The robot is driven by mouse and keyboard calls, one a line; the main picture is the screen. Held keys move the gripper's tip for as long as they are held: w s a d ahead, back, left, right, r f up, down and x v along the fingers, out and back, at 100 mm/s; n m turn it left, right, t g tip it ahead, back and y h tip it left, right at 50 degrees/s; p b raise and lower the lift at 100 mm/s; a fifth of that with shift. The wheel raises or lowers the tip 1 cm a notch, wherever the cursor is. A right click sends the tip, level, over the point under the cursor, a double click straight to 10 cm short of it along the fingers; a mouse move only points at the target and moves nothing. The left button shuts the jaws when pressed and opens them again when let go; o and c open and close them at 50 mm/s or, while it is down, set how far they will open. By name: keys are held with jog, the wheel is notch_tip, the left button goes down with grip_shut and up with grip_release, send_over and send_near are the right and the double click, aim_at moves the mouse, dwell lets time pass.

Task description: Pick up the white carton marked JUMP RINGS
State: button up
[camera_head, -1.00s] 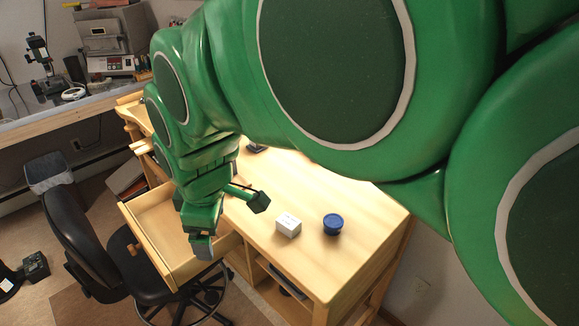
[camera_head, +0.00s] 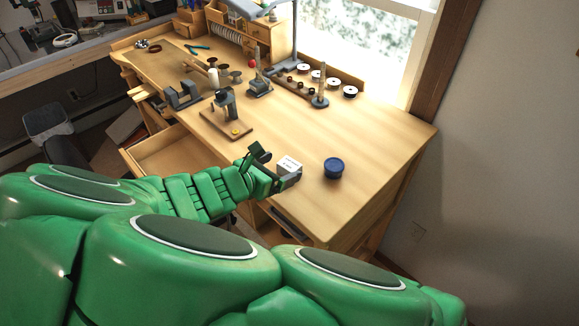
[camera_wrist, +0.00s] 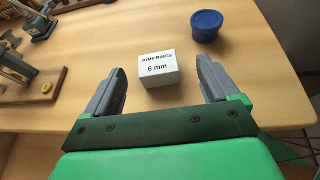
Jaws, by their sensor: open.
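The white carton (camera_wrist: 158,69) marked JUMP RINGS 6 mm sits upright on the wooden workbench (camera_wrist: 140,27). In the wrist view it lies ahead of my gripper (camera_wrist: 162,85), roughly centred between the two grey fingers. My gripper is open and empty, with a gap on both sides of the carton. In the head view the carton (camera_head: 289,165) is near the bench's front edge, and my gripper (camera_head: 276,170) is close beside it on its left, with a finger partly covering its lower side. I cannot tell whether they touch.
A blue round tub (camera_head: 333,168) stands just right of the carton. A tool on a wooden base (camera_head: 228,124) stands further left. Spools (camera_head: 318,76) and a stand are at the back. The drawer (camera_head: 170,155) is open. The right part of the bench is clear.

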aim_at(289, 164)
jog(key=shift+x, duration=1.45)
jog(key=shift+w+d+f, duration=0.3)
jog(key=shift+w+f, duration=0.2)
jog(key=shift+w, duration=0.05)
jog(key=shift+w+d+f, duration=0.3)
jog(key=shift+w+f, duration=0.2)
jog(key=shift+w, duration=0.05)
jog(key=shift+x, duration=1)
jog(key=c, duration=1)
jog(key=shift+r, duration=0.15)
jog(key=shift+c, duration=0.3)
